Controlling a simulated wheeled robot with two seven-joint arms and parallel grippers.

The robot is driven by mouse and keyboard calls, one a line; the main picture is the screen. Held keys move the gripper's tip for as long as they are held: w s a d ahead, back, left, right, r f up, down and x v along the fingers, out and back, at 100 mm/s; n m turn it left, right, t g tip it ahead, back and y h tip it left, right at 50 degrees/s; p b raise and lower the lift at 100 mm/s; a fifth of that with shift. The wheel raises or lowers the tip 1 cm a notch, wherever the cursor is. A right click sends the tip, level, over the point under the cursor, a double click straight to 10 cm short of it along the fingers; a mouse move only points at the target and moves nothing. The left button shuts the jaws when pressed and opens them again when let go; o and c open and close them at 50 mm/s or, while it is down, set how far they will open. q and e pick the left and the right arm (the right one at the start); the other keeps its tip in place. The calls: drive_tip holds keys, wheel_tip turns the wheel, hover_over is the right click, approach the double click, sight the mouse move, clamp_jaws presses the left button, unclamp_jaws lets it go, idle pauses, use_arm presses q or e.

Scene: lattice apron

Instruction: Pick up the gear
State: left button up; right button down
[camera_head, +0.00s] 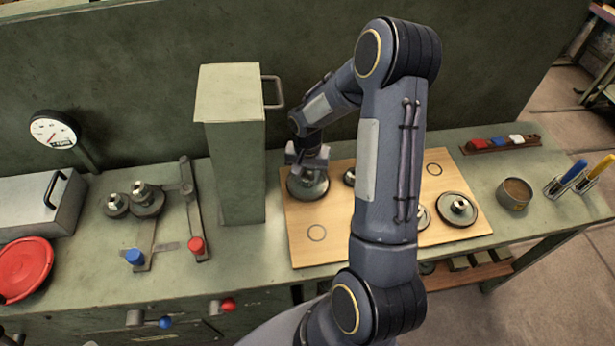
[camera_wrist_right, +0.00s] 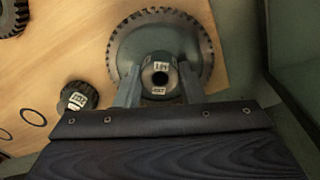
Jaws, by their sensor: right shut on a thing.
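A dark toothed gear (camera_head: 309,187) with a raised round hub is at the left side of the wooden board (camera_head: 300,252). In the right wrist view the gear (camera_wrist_right: 197,47) lies between my fingers, and its hub carries a white label. My right gripper (camera_head: 308,160) is shut on the gear's hub from above. In the right wrist view the fingers (camera_wrist_right: 159,88) flank the hub on both sides. I cannot tell whether the gear touches the board. My left gripper is not in view.
Another gear (camera_head: 457,208) lies at the board's right. A small gear (camera_head: 349,177) is near my arm, which hides part of the board. A tall green box (camera_head: 236,150) stands close left of the held gear. A round tin (camera_head: 514,194) is at right.

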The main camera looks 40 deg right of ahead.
drive_tip(key=shift+w+r, duration=0.1)
drive_tip(key=shift+r, duration=0.4)
drive_tip(key=s+a+r+b, duration=0.3)
drive_tip(key=s+a+r, duration=0.2)
drive_tip(key=s+r, duration=0.6)
drive_tip(key=shift+s+r, duration=0.25)
drive_tip(key=shift+s, duration=0.85)
